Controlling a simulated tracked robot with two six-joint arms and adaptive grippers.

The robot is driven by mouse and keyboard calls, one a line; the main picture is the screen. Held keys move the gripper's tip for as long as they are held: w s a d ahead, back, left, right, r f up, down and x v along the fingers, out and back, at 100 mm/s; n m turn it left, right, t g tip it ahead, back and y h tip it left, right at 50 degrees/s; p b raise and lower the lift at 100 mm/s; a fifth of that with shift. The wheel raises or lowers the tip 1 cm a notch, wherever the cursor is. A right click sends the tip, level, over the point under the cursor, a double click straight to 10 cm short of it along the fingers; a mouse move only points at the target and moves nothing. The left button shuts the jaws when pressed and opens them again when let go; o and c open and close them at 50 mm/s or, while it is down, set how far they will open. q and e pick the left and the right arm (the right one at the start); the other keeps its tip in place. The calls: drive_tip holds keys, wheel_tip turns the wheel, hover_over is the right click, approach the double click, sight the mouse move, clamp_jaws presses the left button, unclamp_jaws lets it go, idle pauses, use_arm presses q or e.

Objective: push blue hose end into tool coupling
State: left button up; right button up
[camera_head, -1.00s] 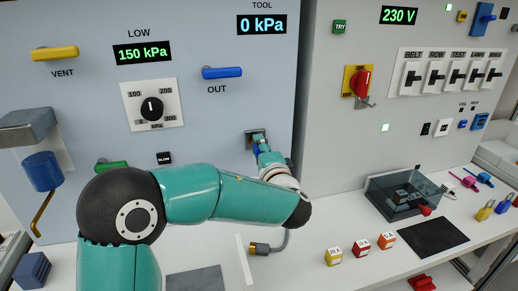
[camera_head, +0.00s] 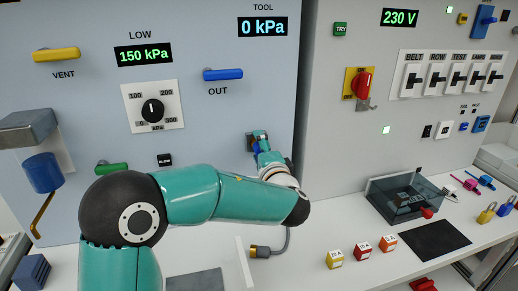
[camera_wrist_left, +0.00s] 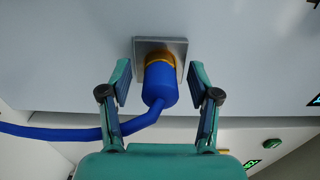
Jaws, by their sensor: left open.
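The blue hose end (camera_wrist_left: 160,84) is a thick blue cylinder with a blue hose leaving its lower side to the left. It sits against the tool coupling, a grey square plate (camera_wrist_left: 181,46) with a brass-coloured ring (camera_wrist_left: 160,60) between plate and hose end. How deep it sits inside cannot be told. My left gripper (camera_wrist_left: 158,78) is open, with one finger on each side of the hose end and visible gaps to both. In the head view my left gripper (camera_head: 262,138) is by the coupling plate (camera_head: 250,141), largely covering the hose end. My right gripper is not in view.
A grey hose with a brass end (camera_head: 260,251) lies on the bench below my left forearm. The blue OUT handle (camera_head: 223,74) lies across; the TOOL display (camera_head: 263,26) reads 0 kPa. Small labelled blocks (camera_head: 362,249) and a dark clear box (camera_head: 404,196) stand right.

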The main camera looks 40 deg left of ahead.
use_arm(q)
drive_tip(key=v, duration=1.2)
idle(0.3)
